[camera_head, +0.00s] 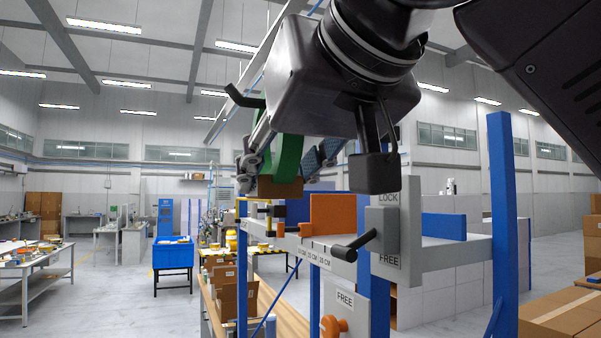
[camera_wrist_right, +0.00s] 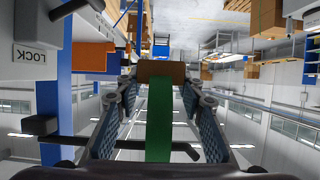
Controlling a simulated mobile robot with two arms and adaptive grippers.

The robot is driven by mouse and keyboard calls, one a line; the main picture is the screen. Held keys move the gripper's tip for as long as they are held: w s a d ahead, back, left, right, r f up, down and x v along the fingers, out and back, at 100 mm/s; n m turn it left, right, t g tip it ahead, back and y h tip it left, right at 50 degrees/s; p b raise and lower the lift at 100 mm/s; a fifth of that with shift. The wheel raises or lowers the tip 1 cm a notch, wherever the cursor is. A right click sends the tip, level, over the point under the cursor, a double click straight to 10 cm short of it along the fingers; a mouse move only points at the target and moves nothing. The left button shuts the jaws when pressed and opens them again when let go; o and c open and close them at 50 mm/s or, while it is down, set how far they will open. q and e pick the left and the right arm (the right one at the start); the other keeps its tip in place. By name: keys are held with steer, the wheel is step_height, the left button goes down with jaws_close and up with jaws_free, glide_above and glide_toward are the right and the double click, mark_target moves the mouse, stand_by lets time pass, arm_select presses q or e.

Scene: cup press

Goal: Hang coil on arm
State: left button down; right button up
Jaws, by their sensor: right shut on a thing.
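The coil shows as a curved green band (camera_head: 289,155) with a brown block (camera_head: 281,187) at its lower end in the head view. My right gripper (camera_head: 288,163) is shut on it, one finger on each side. In the right wrist view the green band (camera_wrist_right: 159,120) runs between the fingers of the right gripper (camera_wrist_right: 160,88) to the brown block (camera_wrist_right: 160,70). A black arm with a bent tip (camera_head: 246,98) shows at upper left of the gripper. A black rod (camera_wrist_right: 125,143) crosses near the band in the wrist view; contact is unclear. My left gripper is not in view.
A grey frame with an orange panel (camera_head: 333,214) and a black lever (camera_head: 352,246) between LOCK and FREE labels stands below. A blue post (camera_head: 504,220) rises at right. A blue bin (camera_head: 173,252) and a workbench (camera_head: 38,268) stand at left. Cardboard boxes (camera_head: 560,315) lie lower right.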

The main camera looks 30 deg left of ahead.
steer(key=o, duration=1.3)
steer(key=shift+o, duration=0.2)
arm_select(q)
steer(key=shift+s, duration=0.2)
arm_select(e)
steer(key=v, duration=1.2)
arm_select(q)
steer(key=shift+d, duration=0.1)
arm_select(e)
steer(key=shift+d, duration=0.1)
